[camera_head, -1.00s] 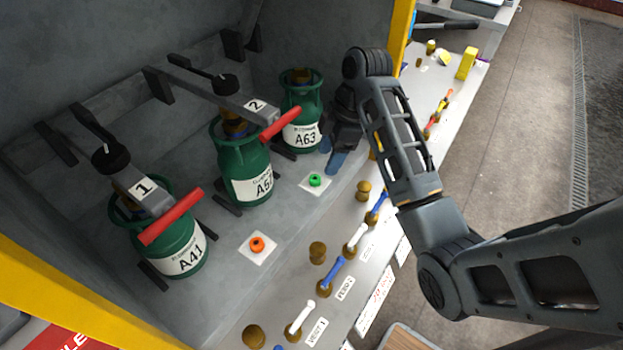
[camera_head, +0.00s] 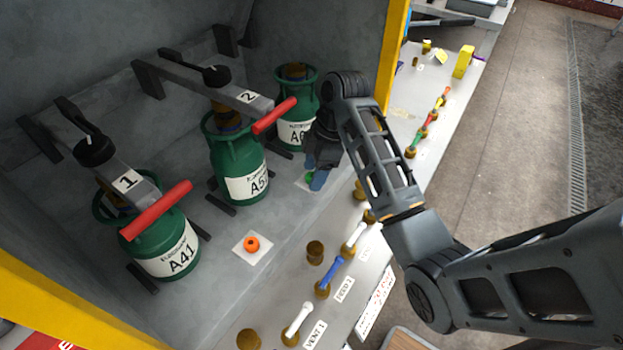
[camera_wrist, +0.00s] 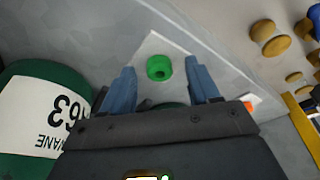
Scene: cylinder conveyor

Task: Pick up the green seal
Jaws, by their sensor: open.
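I cannot tell how high the fingers are above the pad. In the head view my gripper (camera_head: 312,180) covers most of the pad, and only a sliver of the green seal (camera_head: 309,177) shows.
An orange seal (camera_head: 251,244) lies on its own white pad to the left. Brass knobs and levers (camera_head: 330,272) line the front panel.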

